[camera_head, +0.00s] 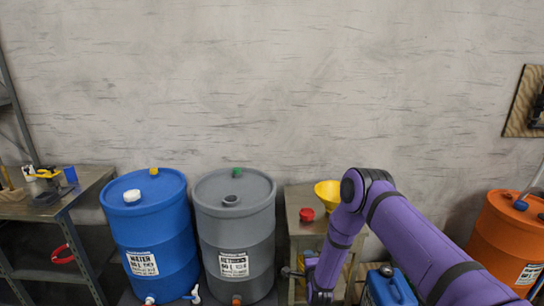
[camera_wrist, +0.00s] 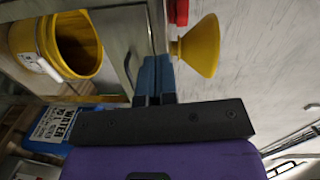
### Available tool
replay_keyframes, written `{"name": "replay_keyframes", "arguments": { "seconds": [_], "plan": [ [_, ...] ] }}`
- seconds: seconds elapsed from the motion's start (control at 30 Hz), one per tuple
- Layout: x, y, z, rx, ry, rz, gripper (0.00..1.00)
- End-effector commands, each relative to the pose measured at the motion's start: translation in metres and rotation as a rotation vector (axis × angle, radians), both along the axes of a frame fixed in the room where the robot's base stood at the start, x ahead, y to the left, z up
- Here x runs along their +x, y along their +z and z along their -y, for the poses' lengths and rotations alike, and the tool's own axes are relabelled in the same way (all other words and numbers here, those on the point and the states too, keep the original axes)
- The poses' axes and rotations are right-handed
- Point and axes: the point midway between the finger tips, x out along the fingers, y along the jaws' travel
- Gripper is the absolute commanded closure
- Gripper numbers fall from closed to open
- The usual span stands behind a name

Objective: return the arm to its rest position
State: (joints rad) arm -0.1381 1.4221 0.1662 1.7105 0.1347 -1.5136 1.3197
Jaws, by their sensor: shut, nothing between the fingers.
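My purple arm (camera_head: 425,245) reaches in from the lower right in the head view. It bends at a dark elbow joint, and its forearm points down in front of the small stand. In the wrist view my gripper (camera_wrist: 153,62) is shut, its two dark blue fingers together with nothing between them. The fingertips appear close beside a yellow funnel (camera_wrist: 203,48); I cannot tell whether they touch it. In the head view the fingertips are not clearly visible.
The small stand (camera_head: 293,195) bears the funnel (camera_head: 328,190) and a red cap (camera_head: 307,214). Blue (camera_head: 150,225) and grey (camera_head: 235,220) drums stand left, an orange drum (camera_head: 505,235) right. A blue canister (camera_head: 392,288) is beside the forearm. A yellow bucket (camera_wrist: 75,45) shows in the wrist view.

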Motion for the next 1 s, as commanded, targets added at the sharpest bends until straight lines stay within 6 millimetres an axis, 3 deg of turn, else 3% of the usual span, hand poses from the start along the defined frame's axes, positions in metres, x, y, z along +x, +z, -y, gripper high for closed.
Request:
{"name": "replay_keyframes", "arguments": {
  "seconds": [0.03, 0.2, 0.47, 0.77, 1.0],
  "plan": [
    [0.012, 0.025, 0.0, -0.026, 0.011, -0.009, 1.0],
    [0.037, 0.087, 0.002, -0.123, 0.054, -0.073, 1.0],
    [0.052, 0.185, 0.01, -0.28, 0.12, -0.162, 1.0],
    [0.037, 0.292, 0.026, -0.466, 0.201, -0.262, 1.0],
    [0.003, 0.37, 0.044, -0.613, 0.266, -0.34, 1.0]
  ]
}}
